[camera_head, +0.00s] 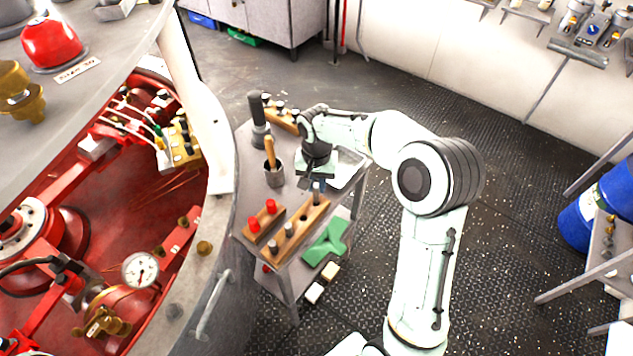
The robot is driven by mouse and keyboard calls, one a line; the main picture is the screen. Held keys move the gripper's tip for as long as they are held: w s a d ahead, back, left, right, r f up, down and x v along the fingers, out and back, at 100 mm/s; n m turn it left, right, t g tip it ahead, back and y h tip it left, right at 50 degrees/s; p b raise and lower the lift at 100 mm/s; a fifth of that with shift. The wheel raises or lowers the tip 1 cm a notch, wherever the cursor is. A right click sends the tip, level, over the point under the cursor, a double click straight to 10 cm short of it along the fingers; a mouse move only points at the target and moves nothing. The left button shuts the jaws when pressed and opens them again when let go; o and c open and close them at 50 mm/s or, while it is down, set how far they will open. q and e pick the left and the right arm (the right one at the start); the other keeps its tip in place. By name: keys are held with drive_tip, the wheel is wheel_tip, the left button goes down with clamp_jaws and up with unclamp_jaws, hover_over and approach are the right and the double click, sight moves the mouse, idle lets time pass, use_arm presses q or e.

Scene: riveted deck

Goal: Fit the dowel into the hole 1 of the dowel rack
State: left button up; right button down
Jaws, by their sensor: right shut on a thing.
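The dowel rack, a long wooden block (299,233), lies on the small grey side table. Short grey pegs stand in its near part, and a dark open hole shows farther up. My right gripper (317,178) points down over the far end of the rack. It is shut on a slim grey-blue dowel (316,193), which looks upright. The dowel's lower end is close to the rack's far end; I cannot tell whether it is in a hole or just above it. The fingers are small and partly hidden by the wrist. My left gripper is not in view.
A red machine (110,210) stands left. Open floor lies right.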

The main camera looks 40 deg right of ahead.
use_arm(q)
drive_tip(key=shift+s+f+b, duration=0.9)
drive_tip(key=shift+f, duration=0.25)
use_arm(e)
drive_tip(key=shift+f, duration=1.8)
drive_tip(key=c, duration=0.9)
unclamp_jaws()
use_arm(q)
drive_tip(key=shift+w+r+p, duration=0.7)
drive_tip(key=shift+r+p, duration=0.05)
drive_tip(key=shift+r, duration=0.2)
use_arm(e)
wheel_tip(320, 180, up, 14)
drive_tip(key=shift+f, duration=0.25)
